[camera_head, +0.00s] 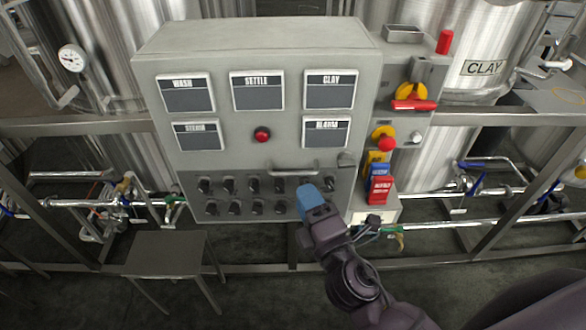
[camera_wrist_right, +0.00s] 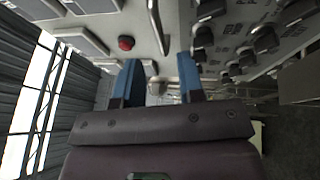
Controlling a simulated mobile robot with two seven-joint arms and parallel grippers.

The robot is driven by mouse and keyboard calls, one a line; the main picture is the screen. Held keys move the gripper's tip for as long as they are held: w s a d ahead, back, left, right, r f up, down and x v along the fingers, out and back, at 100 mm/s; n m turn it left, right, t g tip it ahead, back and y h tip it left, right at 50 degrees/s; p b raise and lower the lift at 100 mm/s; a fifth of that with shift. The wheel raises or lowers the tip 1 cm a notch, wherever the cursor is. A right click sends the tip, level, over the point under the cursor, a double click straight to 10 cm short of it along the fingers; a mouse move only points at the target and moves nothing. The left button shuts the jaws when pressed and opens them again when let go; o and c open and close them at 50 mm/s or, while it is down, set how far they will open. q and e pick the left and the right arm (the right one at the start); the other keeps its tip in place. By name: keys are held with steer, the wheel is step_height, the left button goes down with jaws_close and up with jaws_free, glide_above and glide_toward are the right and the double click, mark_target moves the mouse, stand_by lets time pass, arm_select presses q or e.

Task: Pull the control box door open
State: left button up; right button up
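The grey control box (camera_head: 220,131) stands in the middle of the head view. Its door carries dark labelled panels and a red button (camera_head: 262,134) and looks shut. A metal bar handle (camera_head: 293,170) is near the door's lower right; it also shows in the wrist view (camera_wrist_right: 156,28). My right gripper (camera_head: 308,192) is just below and right of the handle, in front of the knobs. In the wrist view my right gripper (camera_wrist_right: 160,68) has its two blue fingers apart with nothing gripped. The handle's end appears between the fingertips; its depth is unclear. My left gripper is not in view.
Rows of black knobs (camera_head: 252,185) line the box's lower panel. A side panel with red and yellow switches (camera_head: 380,190) is on the right. A stool (camera_head: 165,253) stands at lower left. Metal tanks and pipes (camera_head: 480,190) are behind.

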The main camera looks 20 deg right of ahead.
mark_target(293, 173)
steer(key=p+x, duration=0.1)
steer(key=x, duration=0.4)
steer(key=shift+w+r, duration=0.1)
steer(key=shift+x, duration=0.85)
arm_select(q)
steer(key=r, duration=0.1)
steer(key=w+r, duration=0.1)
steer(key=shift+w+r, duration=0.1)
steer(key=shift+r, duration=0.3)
arm_select(e)
steer(key=shift+c, duration=0.3)
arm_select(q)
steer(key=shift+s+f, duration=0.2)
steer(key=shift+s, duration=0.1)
arm_select(e)
jaws_close()
